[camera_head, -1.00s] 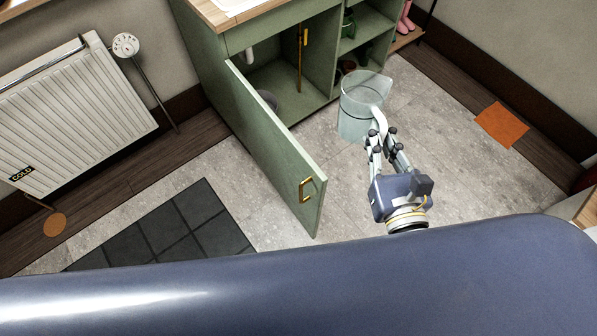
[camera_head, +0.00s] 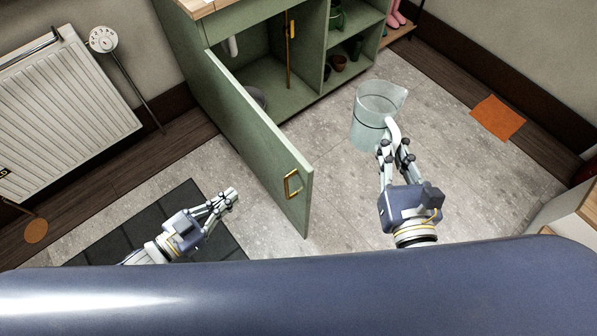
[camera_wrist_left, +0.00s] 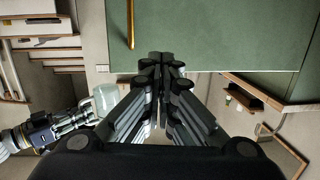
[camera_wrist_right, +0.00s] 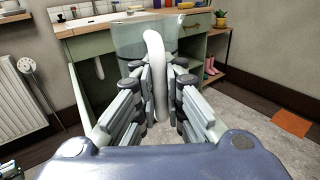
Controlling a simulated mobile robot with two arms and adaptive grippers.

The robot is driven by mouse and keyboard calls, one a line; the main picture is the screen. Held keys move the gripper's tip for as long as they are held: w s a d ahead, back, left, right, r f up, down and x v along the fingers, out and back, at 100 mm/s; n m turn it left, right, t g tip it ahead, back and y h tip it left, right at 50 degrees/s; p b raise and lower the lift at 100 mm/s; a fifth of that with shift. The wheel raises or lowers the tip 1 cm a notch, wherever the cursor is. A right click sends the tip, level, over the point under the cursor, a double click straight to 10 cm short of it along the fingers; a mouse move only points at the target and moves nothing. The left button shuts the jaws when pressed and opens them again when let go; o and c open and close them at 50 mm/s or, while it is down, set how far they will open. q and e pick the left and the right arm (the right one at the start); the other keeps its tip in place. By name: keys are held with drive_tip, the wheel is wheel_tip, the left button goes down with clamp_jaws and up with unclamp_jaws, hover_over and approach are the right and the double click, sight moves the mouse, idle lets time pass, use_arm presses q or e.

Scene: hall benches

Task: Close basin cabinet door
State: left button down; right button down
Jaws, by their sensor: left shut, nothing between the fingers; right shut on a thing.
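The green basin cabinet (camera_head: 183,48) stands at the top of the head view. Its left door (camera_head: 243,120) is swung wide open toward me, with a brass handle (camera_head: 291,184) near its free edge. My left gripper (camera_head: 231,194) is shut and empty, to the left of the door's outer face and apart from it in the head view. In the left wrist view the green door panel (camera_wrist_left: 215,35) fills the space ahead of the fingers. My right gripper (camera_head: 395,143) is shut on the white handle of a clear jug (camera_head: 371,115), held right of the door.
A white radiator (camera_head: 65,115) stands at the left wall. A dark tiled mat (camera_head: 180,200) lies on the floor under my left arm. Small pots (camera_head: 338,62) sit on the open shelves. Grey floor (camera_head: 460,160) is free at right.

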use_arm(q)
drive_tip(key=s+d+r+m+g+h, duration=0.1)
drive_tip(key=s+d+r+m+h, duration=0.15)
drive_tip(key=d+r, duration=0.2)
drive_tip(key=w+d+n, duration=0.1)
drive_tip(key=w+d, duration=0.6)
drive_tip(key=d, duration=0.4)
drive_tip(key=shift+r, duration=0.2)
